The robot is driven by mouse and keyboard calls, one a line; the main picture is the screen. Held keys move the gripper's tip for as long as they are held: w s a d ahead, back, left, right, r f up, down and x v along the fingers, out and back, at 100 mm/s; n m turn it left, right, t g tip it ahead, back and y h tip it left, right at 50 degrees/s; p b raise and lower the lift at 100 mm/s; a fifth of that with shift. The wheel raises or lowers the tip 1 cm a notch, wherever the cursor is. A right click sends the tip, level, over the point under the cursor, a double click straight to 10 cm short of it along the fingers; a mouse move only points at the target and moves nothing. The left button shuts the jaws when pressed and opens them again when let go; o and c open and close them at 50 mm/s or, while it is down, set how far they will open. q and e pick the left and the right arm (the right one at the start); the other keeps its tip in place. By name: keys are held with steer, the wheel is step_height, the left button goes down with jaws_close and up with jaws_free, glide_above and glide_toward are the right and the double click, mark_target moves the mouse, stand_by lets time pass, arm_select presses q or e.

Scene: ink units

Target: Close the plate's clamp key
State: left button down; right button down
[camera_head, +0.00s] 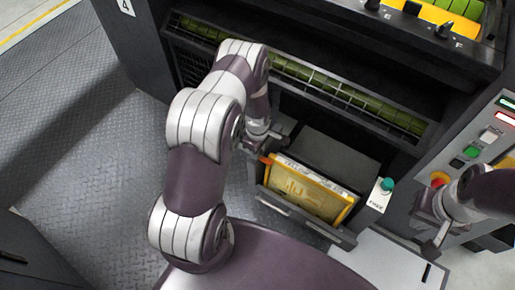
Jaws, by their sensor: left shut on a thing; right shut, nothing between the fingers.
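The plate (305,192) is a yellow panel with a pale top edge, tilted in a dark open holder at the front of the machine. A small orange piece, seemingly the clamp key (265,159), shows at its upper left corner. My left gripper (268,146) is at that corner, shut, seemingly on this key; the fingers are small and partly hidden, so the grip itself is unclear. My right gripper (434,240) is shut and empty, to the right of the plate and apart from it.
A teal knob (388,185) stands on a white labelled plate right of the holder. A control panel (478,142) with green, white and red-on-yellow buttons is at the right. Green rollers (335,92) behind a grille lie above. Open metal floor (90,150) is at the left.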

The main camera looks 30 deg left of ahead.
stand_by(0.4)
arm_select(q)
steer(key=c, duration=1)
jaws_free()
steer(key=shift+c, duration=0.2)
step_height(320, 180, up, 13)
steer(key=p, duration=0.3)
steer(key=shift+f, duration=0.1)
